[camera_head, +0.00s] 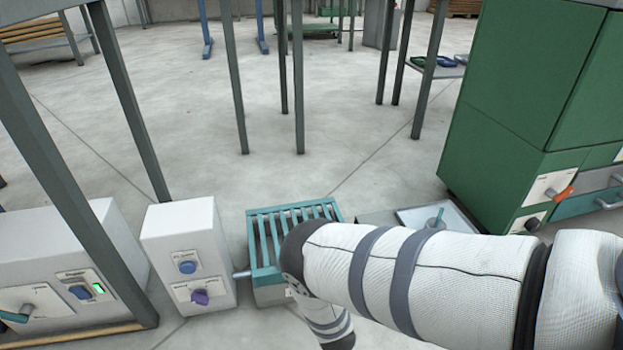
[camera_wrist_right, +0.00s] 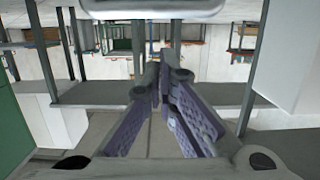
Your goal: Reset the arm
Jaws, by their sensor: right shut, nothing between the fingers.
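My right arm (camera_head: 420,275) comes in from the right in the head view, wrapped in a white cover with grey bands. It bends down at its left end, and its gripper is hidden in that view. In the right wrist view my right gripper (camera_wrist_right: 160,92) shows with purple-grey finger pads; its fingertips are together and nothing is between them. My left gripper is in neither view.
A teal slatted unit (camera_head: 262,240) stands behind my arm. A white box with blue and purple knobs (camera_head: 190,250) and a larger control box (camera_head: 70,260) stand at left. A green cabinet (camera_head: 510,120) stands at right. Grey posts cross the view; open floor (camera_head: 340,110) lies beyond.

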